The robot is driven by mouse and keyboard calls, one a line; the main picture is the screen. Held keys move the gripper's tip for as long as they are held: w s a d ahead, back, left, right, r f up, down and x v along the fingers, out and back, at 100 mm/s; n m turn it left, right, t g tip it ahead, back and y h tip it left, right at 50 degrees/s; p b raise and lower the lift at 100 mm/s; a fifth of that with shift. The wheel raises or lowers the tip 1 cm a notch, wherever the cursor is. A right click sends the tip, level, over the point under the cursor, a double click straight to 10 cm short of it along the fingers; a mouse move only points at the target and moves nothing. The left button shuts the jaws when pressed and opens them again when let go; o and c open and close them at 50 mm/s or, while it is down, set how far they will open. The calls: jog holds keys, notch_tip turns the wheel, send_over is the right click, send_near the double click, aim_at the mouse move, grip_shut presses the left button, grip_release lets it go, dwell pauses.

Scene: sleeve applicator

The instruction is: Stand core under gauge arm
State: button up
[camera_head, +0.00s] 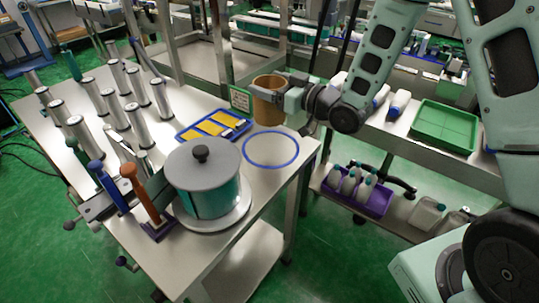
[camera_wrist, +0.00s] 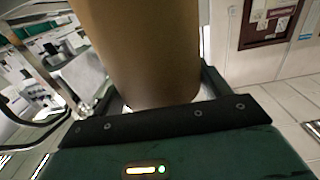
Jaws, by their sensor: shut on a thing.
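The core, a brown hollow cylinder (camera_head: 268,108), is upright in my gripper (camera_head: 282,96) near the table's back right corner. In the wrist view the core (camera_wrist: 145,50) fills the space between the jaws (camera_wrist: 160,110), which are shut on it. In the head view it appears behind a blue ring (camera_head: 271,149) marked on the table; I cannot tell whether its base touches the table. I cannot single out the gauge arm with certainty. A grey drum with a black-knobbed lid (camera_head: 203,170) stands on a round plate (camera_head: 235,218) at the table's front.
The steel table (camera_head: 262,190) holds several silver cylinders (camera_head: 110,105) on its left. A blue tray with yellow pieces (camera_head: 213,126) lies left of the core. Blue and orange handles (camera_head: 140,192) stand beside the drum. The blue ring's inside is clear. A green tray (camera_head: 444,126) sits on another bench.

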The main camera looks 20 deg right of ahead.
notch_tip(320, 180, down, 11)
jog(key=shift+r+p, duration=0.15)
jog(key=shift+p, duration=0.2)
jog(key=o, duration=1)
